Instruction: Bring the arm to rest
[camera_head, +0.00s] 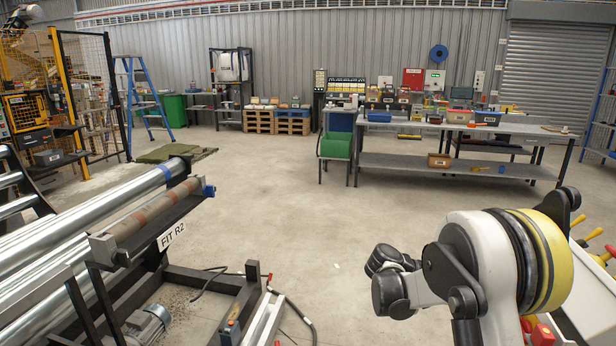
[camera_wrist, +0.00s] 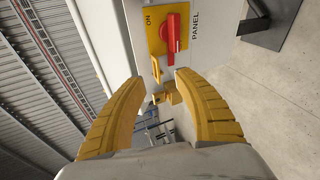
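My gripper (camera_wrist: 160,82) shows in the wrist view as two curved, ribbed yellow fingers. Their tips are apart and nothing is held between them. Beyond the tips is a pale panel with a red rotary switch (camera_wrist: 172,33) on a yellow plate, marked ON and PANEL; the fingers look apart from the switch. In the head view my arm (camera_head: 500,262) is bent at the lower right, and I cannot make out the gripper fingers there.
A frame of metal rollers (camera_head: 110,230), labelled FIT R2, stands at the left, with a motor (camera_head: 147,325) and cables on the floor. A long workbench (camera_head: 465,165) stands at the back right. A blue stepladder (camera_head: 140,95) stands back left. The concrete floor in the middle is clear.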

